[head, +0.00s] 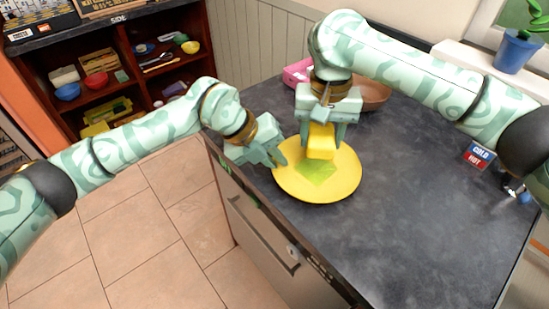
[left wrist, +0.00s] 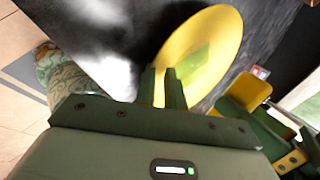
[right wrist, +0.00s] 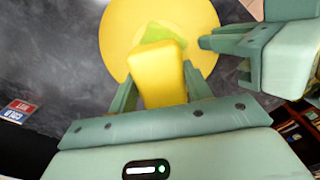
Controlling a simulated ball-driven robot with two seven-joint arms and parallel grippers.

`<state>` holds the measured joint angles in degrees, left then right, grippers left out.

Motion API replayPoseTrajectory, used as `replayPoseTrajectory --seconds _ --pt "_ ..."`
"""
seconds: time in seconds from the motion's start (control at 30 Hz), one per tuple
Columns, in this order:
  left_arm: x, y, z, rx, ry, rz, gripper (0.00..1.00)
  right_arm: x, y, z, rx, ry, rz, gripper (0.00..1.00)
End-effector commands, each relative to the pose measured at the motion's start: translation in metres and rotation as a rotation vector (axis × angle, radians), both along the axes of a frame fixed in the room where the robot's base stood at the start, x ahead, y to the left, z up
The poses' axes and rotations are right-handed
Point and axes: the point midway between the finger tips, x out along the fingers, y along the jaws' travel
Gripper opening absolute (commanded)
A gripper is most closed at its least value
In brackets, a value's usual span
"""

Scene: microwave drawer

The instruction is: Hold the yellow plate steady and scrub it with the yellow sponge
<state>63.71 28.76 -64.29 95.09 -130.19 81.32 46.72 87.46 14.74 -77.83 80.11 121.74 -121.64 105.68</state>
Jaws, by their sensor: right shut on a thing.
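The round yellow plate (head: 341,187) lies near the counter's front-left edge, with a green patch (head: 318,172) at its middle. My right gripper (head: 325,125) is shut on the yellow sponge (head: 321,142) and holds it over the plate, beside and partly over the green patch. In the right wrist view the sponge (right wrist: 158,75) sits between both fingers. My left gripper (head: 277,158) is at the plate's left rim. In the left wrist view, yellow shows between its fingers (left wrist: 161,86); whether they grip the rim is unclear.
A brown bowl (head: 371,95) and a pink container (head: 298,72) stand behind my right gripper. A tap with a cold/hot sign (head: 479,155) is at the right. The counter (head: 420,220) right of the plate is clear. Shelves (head: 140,70) stand at the back left.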

Motion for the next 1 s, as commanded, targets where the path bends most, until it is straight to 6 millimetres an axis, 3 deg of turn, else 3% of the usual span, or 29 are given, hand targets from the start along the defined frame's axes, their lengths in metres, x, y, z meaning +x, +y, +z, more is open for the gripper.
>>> replayPoseTrajectory --seconds 0.47,1.0 --pt "-0.001 0.0 -0.002 0.003 0.003 -0.002 0.0 -0.002 0.0 -0.002 0.0 0.0 0.0 0.31" --pt "-0.001 0.0 -0.003 0.004 0.004 -0.002 0.0 -0.002 0.0 -0.04 0.0 0.001 -0.001 0.31"
